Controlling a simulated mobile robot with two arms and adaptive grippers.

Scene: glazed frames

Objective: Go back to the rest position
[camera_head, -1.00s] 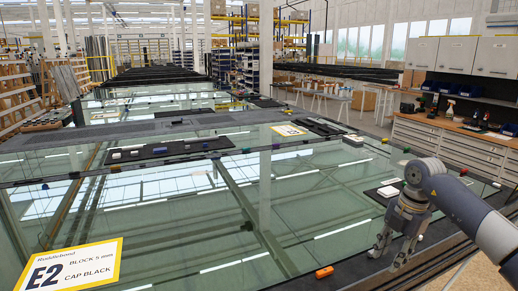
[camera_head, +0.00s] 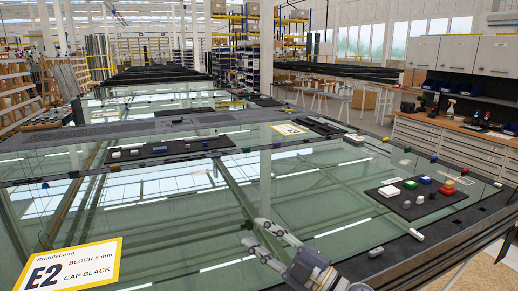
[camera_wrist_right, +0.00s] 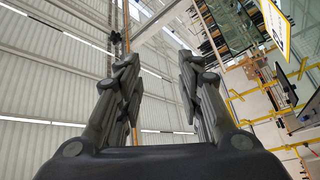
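My right gripper (camera_head: 258,238) shows at the bottom centre of the head view, above the glass sheet. Its two fingers are spread apart and point to the upper left, with nothing between them. In the right wrist view the open gripper (camera_wrist_right: 160,90) has a clear gap between its fingers, and the wall and ceiling show behind. My left gripper is not in view.
A dark mat (camera_head: 408,210) at the right holds several coloured blocks. A white block (camera_head: 416,234) lies near the frame edge. Another dark mat (camera_head: 130,157) with blocks lies farther back.

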